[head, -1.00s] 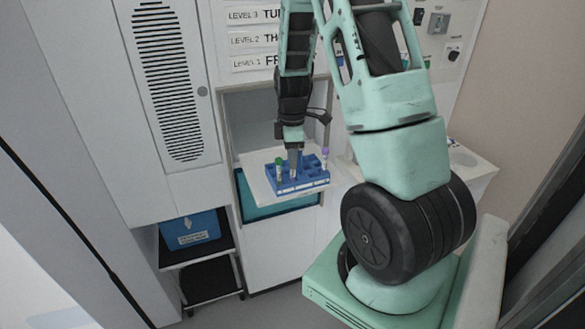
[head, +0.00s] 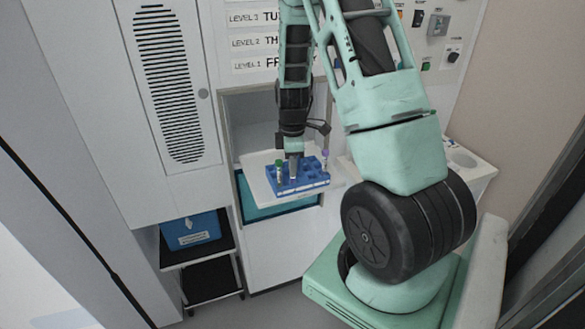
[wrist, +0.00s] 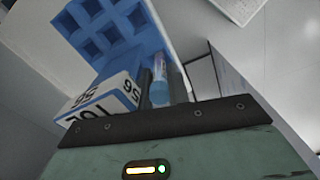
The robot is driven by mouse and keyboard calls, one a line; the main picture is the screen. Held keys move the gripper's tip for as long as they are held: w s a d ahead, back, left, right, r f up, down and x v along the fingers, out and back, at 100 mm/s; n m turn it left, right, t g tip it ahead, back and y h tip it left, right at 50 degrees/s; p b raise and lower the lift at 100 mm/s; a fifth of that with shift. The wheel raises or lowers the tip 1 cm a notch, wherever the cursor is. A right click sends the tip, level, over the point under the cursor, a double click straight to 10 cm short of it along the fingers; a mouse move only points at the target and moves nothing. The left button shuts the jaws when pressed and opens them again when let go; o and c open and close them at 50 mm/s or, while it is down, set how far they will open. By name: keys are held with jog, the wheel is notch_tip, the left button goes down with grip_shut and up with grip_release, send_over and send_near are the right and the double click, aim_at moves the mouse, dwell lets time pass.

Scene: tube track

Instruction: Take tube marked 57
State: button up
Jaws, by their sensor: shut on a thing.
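A blue tube rack (head: 312,184) stands on a pale shelf in the wall recess. A green-capped tube (head: 279,168) stands at its left, and a purple-capped tube (head: 325,160) at its back right. My gripper (head: 293,174) points down over the middle of the rack. In the wrist view my gripper (wrist: 161,88) is shut on a blue-capped tube (wrist: 159,92) between its fingers. The rack (wrist: 112,28) lies beyond them, with a white number label (wrist: 105,98) showing 56. No number on the held tube is readable.
The pale shelf (head: 257,183) has a little bare room left of the rack. A blue bin (head: 190,231) stands on a black cart at lower left. Wall panels with level signs (head: 252,42) are above the recess.

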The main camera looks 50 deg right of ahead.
notch_tip(320, 180, up, 18)
jog(key=b, duration=0.4)
dwell(0.4)
